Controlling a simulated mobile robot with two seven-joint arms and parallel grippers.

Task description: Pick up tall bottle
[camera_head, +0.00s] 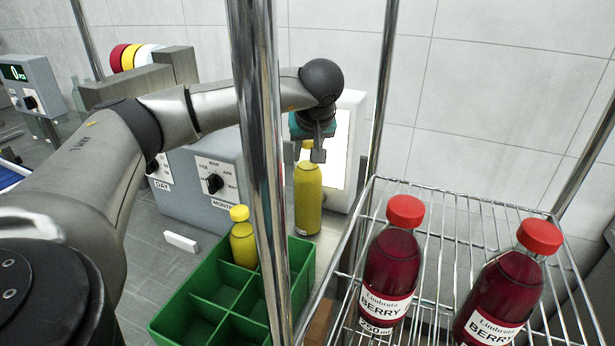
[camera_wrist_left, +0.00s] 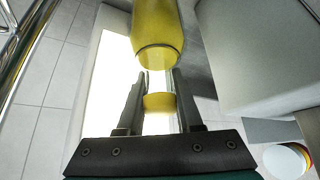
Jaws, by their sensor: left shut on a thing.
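The tall yellow bottle (camera_head: 308,200) is upright behind the right end of the green crate, against a bright white panel. My left gripper (camera_head: 314,150) comes down from above and is shut on the bottle's neck. In the left wrist view the fingers (camera_wrist_left: 157,90) stand on either side of the neck, with the yellow cap (camera_wrist_left: 158,103) between them and the bottle body (camera_wrist_left: 158,28) beyond. I cannot tell whether its base touches the surface below. A shorter yellow bottle (camera_head: 242,240) stands in a crate compartment. My right gripper is not in view.
The green crate (camera_head: 178,318) has several empty compartments. A chrome post (camera_head: 258,130) crosses in front of it. A wire rack (camera_head: 450,215) at right holds red-capped berry bottles (camera_head: 390,265) (camera_head: 508,285). A grey box with dials (camera_head: 195,205) stands behind, left of the tall bottle.

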